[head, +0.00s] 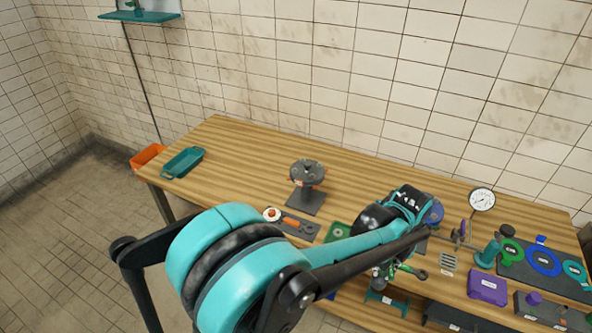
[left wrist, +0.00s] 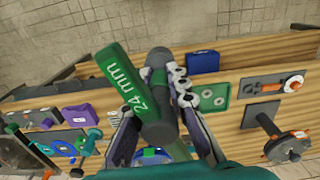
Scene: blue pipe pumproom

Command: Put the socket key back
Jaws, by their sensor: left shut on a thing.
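The socket key shows in the left wrist view with a green handle (left wrist: 126,80) marked "24 mm" and a dark grey round body (left wrist: 158,100). My left gripper (left wrist: 155,104) is shut on it, with a finger on each side of the grey body. In the head view my left gripper (head: 388,272) is low beyond the forearm, over the front part of the bench; a green piece of the key (head: 412,271) shows beside it. The arm hides much of both. The key's lower end is hidden. My right gripper is not in view.
The wooden bench (head: 240,150) is clear at its back left. A valve on a stand (head: 307,180), a dark plate with an orange ring (head: 292,224), a pressure gauge (head: 481,201), a purple box (head: 487,288) and a board with coloured rings (head: 520,268) stand around the arm. A green tray (head: 183,162) is far left.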

